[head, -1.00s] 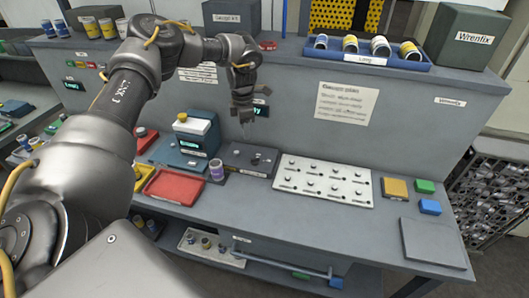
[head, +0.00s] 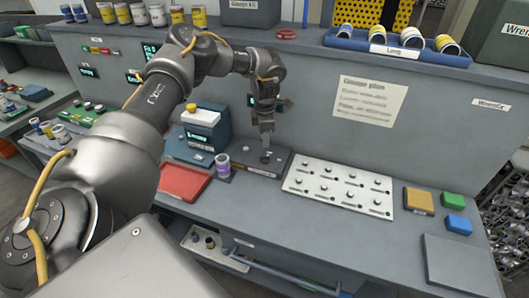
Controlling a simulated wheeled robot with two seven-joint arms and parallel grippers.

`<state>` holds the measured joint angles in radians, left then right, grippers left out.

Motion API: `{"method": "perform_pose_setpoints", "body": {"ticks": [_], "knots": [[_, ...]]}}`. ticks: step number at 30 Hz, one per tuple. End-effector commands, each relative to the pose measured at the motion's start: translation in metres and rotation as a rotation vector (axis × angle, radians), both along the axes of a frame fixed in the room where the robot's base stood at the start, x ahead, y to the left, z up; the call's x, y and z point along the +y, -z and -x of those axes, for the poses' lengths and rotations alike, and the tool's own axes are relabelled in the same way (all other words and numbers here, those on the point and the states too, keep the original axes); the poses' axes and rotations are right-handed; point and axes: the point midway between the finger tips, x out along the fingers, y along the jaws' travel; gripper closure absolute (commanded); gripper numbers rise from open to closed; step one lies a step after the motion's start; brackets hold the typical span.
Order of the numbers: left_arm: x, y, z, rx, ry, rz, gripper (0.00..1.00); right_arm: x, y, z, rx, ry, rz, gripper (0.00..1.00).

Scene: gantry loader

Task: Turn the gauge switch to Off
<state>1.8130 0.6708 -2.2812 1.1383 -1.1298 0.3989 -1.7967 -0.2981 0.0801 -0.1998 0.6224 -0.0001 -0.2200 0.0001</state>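A dark grey box (head: 281,163) with a small dark knob (head: 266,158) on top sits on the bench between the teal machine and the white switch panel; it looks like the gauge switch. Its label is too small to read. My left gripper (head: 267,144) points down right over the knob, with the fingertips at or just above it. I cannot tell whether they touch it, or how wide the fingers stand. The knob's setting is unclear, partly behind the fingers. My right gripper is not in view.
A teal machine with a yellow cap (head: 203,115) stands left of the box, with a purple-banded jar (head: 223,167) in front. A red tray (head: 183,181) lies further left. A white panel with several knobs (head: 338,187) lies right.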

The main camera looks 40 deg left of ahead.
Motion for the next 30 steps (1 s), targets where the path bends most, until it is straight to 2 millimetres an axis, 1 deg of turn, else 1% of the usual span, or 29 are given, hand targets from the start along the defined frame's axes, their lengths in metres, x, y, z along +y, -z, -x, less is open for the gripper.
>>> {"method": "perform_pose_setpoints", "body": {"ticks": [1,6,9,12,17,24,25,30], "knots": [[0.0,0.009,0.001,0.005,0.0,0.0,0.66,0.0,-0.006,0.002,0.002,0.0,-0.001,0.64],[0.001,0.041,0.002,0.004,-0.004,-0.001,0.66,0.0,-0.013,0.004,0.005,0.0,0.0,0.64],[0.002,0.056,0.002,0.003,-0.004,-0.001,0.66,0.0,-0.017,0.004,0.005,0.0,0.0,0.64],[0.002,0.067,0.002,0.003,-0.004,-0.001,0.66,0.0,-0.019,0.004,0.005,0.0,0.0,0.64],[0.002,0.075,0.002,0.0,-0.005,0.0,0.66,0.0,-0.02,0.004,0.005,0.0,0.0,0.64],[0.002,0.076,0.002,0.0,-0.004,0.0,0.66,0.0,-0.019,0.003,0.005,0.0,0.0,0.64],[0.002,0.076,0.002,0.0,-0.004,0.0,0.68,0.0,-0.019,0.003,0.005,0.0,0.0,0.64],[0.002,0.076,0.002,0.0,-0.004,0.0,0.9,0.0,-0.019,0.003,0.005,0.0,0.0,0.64]]}}
